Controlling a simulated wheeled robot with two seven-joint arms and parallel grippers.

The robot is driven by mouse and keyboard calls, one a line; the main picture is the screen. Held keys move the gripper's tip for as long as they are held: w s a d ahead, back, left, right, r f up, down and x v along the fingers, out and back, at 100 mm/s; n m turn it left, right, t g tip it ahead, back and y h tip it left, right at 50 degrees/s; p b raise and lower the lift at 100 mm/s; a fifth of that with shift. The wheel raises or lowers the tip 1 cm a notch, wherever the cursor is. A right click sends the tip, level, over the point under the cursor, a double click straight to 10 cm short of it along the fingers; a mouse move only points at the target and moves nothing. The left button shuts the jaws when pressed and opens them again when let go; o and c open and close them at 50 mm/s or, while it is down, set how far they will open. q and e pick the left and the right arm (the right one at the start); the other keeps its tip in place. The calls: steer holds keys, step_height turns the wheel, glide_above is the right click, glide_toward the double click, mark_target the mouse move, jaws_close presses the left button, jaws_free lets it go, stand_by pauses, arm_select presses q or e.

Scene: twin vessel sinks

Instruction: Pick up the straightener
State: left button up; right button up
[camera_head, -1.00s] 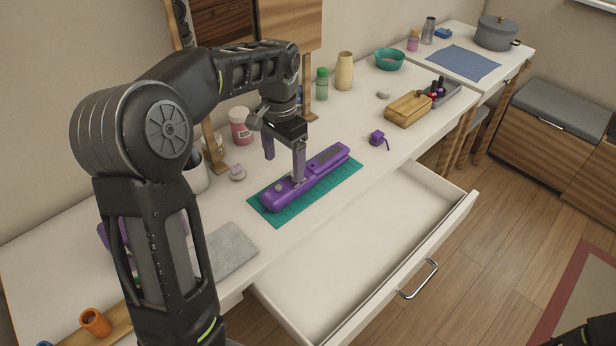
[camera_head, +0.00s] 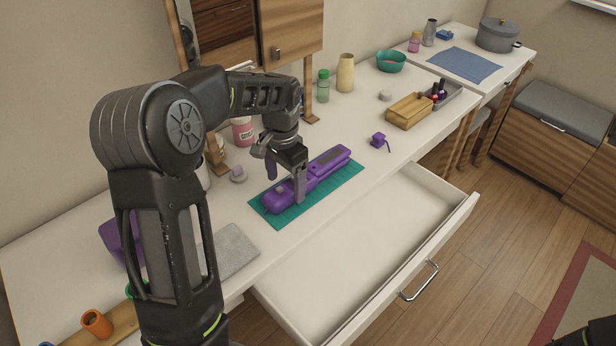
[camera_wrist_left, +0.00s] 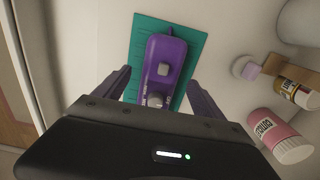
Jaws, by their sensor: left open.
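The purple straightener (camera_head: 328,168) lies on a teal mat (camera_head: 345,187) on the white table. In the left wrist view the straightener (camera_wrist_left: 165,62) shows its rounded end and grey knobs on the mat (camera_wrist_left: 192,42). My left gripper (camera_head: 286,190) is open, pointing down over the straightener, with one finger on each side of its body. In the wrist view the left gripper's fingers (camera_wrist_left: 158,90) flank the straightener with gaps showing on both sides. My right gripper does not show clearly.
An open, empty drawer (camera_head: 345,265) juts out below the mat. A pink jar (camera_head: 243,131) and a mirror stand behind. A grey cloth (camera_head: 229,250) lies to the left. A purple object with a cord (camera_head: 378,140) and wooden box (camera_head: 409,112) are to the right.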

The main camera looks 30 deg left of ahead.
arm_select(q)
steer(key=shift+f, duration=0.8)
jaws_close()
stand_by(0.6)
